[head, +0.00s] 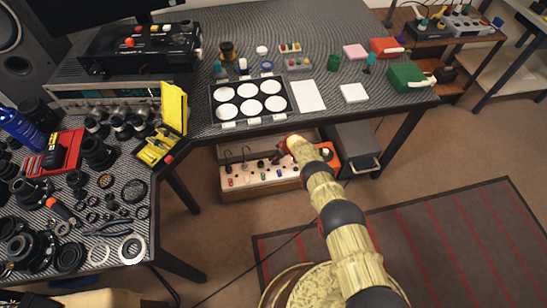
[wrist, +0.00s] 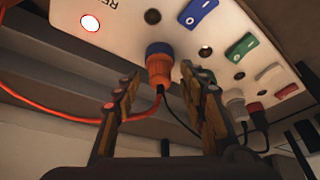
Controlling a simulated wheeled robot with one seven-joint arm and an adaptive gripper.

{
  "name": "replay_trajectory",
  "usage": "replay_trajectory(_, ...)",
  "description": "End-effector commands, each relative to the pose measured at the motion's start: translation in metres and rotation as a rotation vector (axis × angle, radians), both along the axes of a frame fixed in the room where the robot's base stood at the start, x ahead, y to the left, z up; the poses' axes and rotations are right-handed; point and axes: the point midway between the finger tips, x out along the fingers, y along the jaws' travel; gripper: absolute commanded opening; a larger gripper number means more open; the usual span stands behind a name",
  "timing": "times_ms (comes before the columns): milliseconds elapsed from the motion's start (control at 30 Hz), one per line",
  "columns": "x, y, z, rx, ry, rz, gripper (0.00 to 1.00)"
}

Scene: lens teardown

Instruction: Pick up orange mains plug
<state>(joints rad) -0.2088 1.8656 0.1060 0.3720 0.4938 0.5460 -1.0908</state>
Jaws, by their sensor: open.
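The orange mains plug (wrist: 160,70) shows in the wrist view, seated in a blue socket (wrist: 158,48) on the underside of a white panel as seen there. An orange-red cable and a black cable run near it. My gripper (wrist: 158,80) is open, with one finger to the left of the plug and one to the right, slightly nearer the camera. I cannot tell whether either finger touches it. In the head view my gripper (head: 279,154) is at the panel box (head: 255,184) under the table; I cannot make out the plug there.
The wrist view shows a lit round button (wrist: 90,22), blue and green rocker switches (wrist: 240,45) and other cabled connectors (wrist: 254,107) on the panel. A grey drawer unit (head: 355,147) stands right of the box. The table (head: 330,65) is above; open floor lies in front.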

Motion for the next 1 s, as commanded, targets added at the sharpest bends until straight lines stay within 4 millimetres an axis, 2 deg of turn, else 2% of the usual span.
replay_trajectory(233, -0.0002, -0.0004, -0.0009, 0.001, -0.001, 0.001, 0.42)
replay_trajectory(1000, -0.0003, -0.0005, -0.0012, -0.001, -0.001, 0.001, 0.00)
